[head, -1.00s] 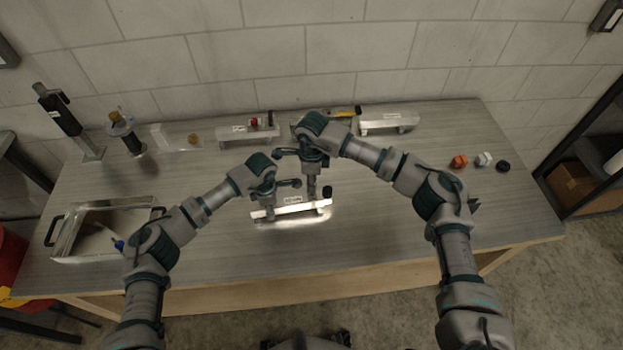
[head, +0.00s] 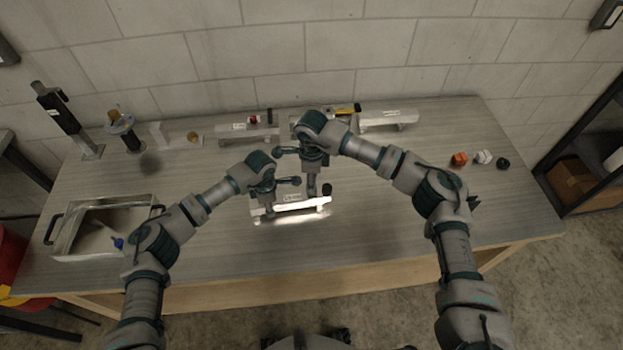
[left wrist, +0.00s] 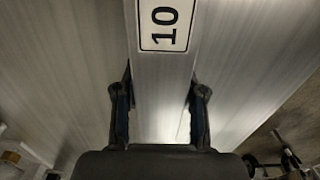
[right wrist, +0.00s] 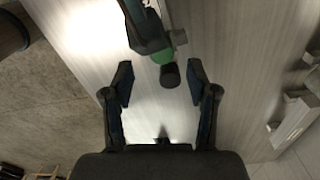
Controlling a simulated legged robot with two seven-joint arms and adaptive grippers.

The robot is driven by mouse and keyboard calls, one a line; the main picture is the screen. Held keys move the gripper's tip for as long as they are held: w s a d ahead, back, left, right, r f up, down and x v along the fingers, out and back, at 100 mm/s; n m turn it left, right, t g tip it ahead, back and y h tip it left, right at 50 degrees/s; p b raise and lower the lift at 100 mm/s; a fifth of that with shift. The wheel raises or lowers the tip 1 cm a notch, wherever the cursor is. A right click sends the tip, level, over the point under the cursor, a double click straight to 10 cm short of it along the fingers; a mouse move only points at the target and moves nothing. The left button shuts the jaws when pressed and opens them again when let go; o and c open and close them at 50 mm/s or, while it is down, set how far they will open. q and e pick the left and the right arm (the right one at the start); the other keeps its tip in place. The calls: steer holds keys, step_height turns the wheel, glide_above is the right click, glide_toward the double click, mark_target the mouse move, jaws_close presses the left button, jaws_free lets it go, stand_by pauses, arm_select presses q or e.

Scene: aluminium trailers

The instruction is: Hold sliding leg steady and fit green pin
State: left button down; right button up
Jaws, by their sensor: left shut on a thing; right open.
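A labelled aluminium piece (head: 290,204), seemingly the sliding leg, lies on the workbench in the head view, its top glaring white. My left gripper (head: 268,207) is shut on its left part. In the left wrist view the piece, its label reading "10" (left wrist: 164,25), runs between the fingers (left wrist: 160,115). My right gripper (head: 312,192) is open by the piece's right end, beside a black knob (head: 327,189). In the right wrist view the black knob (right wrist: 170,75) and a green part (right wrist: 163,57), probably the green pin, lie just beyond the open, empty fingers (right wrist: 163,90).
At the back stand two more aluminium pieces (head: 240,131) (head: 388,118). An open metal tray (head: 72,225) is at the left. Orange (head: 459,159), white (head: 483,157) and black (head: 503,164) small parts lie at the right. The bench front is clear.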

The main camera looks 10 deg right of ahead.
step_height(320, 180, up, 11)
stand_by(0.3)
steer(key=shift+w+r, duration=0.1)
arm_select(q)
steer(key=c, duration=0.6)
jaws_free()
